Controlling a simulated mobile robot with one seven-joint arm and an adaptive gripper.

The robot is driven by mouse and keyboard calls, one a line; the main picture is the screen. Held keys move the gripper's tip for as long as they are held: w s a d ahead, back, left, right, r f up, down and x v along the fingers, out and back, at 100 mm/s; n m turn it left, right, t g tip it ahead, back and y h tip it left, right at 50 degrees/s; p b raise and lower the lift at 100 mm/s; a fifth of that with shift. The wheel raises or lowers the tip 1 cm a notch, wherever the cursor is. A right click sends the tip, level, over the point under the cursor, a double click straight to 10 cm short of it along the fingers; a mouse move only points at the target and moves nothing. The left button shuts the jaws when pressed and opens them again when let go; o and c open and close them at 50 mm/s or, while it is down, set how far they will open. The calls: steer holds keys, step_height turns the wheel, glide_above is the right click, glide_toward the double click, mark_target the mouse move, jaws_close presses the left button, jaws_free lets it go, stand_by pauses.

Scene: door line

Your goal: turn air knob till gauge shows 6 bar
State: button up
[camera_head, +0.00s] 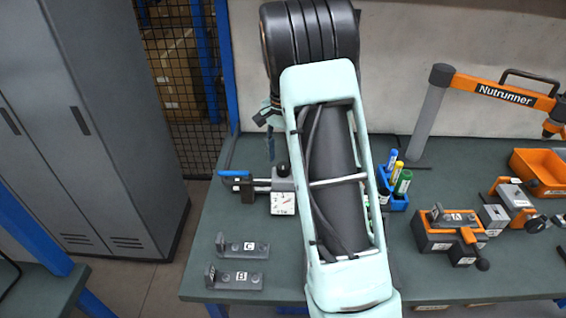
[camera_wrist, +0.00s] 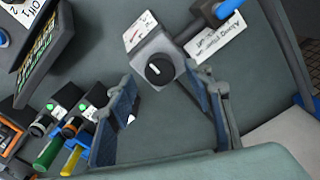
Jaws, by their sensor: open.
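The black air knob (camera_wrist: 160,69) with a white pointer line sits on a grey regulator block in the wrist view. It also shows in the head view (camera_head: 282,169). The white square gauge (camera_head: 283,203) is beside the block; in the wrist view the gauge (camera_wrist: 139,31) is seen at a steep angle, and its reading is too small to tell. My gripper (camera_wrist: 162,82) is open, its two blue-padded fingers apart on either side of the knob in the picture, with nothing held. I cannot tell contact or the remaining distance. In the head view one dark finger shows above the regulator.
A blue-handled valve (camera_head: 236,174) stands left of the regulator. A blue holder (camera_head: 394,202) with coloured markers is close on the right. Grey brackets (camera_head: 240,249) lie at the front left. An orange clamp fixture (camera_head: 450,232) stands further right, beneath the Nutrunner arm (camera_head: 505,93).

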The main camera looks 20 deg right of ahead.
mark_target(283, 166)
step_height(283, 166, up, 9)
steer(key=shift+r, duration=0.2)
steer(key=shift+r, duration=0.1)
stand_by(0.4)
